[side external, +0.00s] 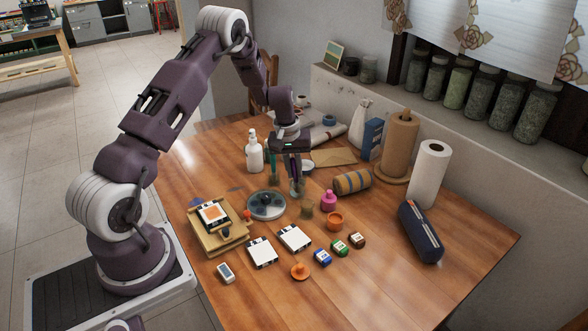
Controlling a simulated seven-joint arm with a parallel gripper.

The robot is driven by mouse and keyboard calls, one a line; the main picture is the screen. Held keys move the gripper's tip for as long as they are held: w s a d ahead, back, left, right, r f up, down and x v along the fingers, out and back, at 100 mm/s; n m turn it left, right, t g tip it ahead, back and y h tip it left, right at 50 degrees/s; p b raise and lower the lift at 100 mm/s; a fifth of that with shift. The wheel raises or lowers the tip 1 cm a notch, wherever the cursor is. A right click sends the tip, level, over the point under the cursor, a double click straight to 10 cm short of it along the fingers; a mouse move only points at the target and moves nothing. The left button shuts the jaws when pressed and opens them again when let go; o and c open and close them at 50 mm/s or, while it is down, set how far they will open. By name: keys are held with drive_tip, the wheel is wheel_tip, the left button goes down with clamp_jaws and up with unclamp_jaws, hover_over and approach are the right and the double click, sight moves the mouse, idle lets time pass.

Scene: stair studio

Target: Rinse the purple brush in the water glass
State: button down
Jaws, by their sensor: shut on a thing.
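My gripper (291,179) points down over the middle of the table, just behind the grey round dish. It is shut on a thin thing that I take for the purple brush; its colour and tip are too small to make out. A small see-through glass (306,208), which looks like the water glass, stands on the table just in front of and slightly right of the gripper. From this side I cannot tell whether the brush's tip is above the glass, in it or behind it.
The grey round dish (266,206) stands close left of the glass. A white bottle (254,152) stands behind. The table's right front (400,295) is clear.

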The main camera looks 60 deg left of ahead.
sight(293, 157)
drive_tip(key=shift+s+a+f, duration=0.2)
drive_tip(key=shift+a, duration=0.15)
drive_tip(key=shift+d, duration=0.1)
drive_tip(key=shift+d, duration=0.15)
drive_tip(key=shift+w+r, duration=0.15)
drive_tip(key=shift+r, duration=3.7)
drive_tip(key=shift+r, duration=0.1)
drive_tip(key=shift+r, duration=2.4)
